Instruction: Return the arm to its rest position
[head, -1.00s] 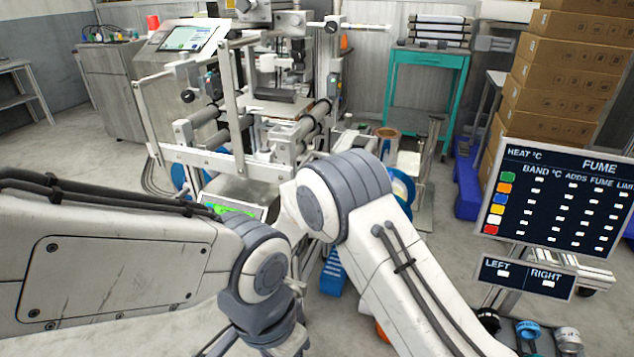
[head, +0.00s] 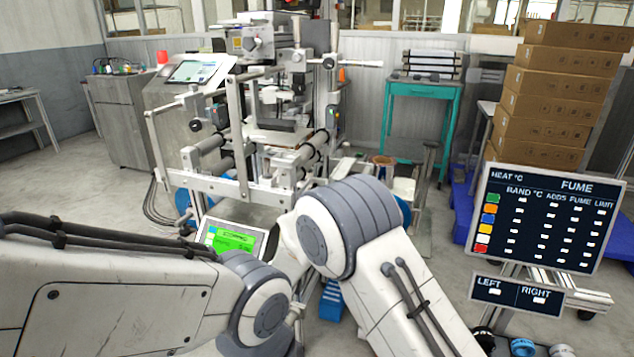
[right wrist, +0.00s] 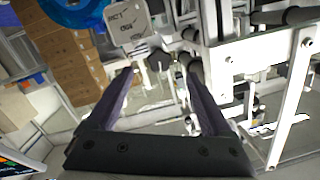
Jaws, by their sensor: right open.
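My two white and grey arms fill the lower part of the head view, one from the left and one from the lower right. Neither gripper shows in the head view. In the right wrist view my right gripper (right wrist: 152,85) is open, its two dark fingers apart with nothing held between them. Beyond the fingers are parts of the machine frame and a pale square plate with lettering (right wrist: 128,22). My left gripper is not in any view.
A large reel machine (head: 262,130) stands ahead, with a green-lit screen (head: 230,240) at its front. A dark sign board (head: 545,218) stands at the right, stacked cardboard boxes (head: 553,100) behind it. A teal table (head: 425,90) is at the back. Open floor lies at left.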

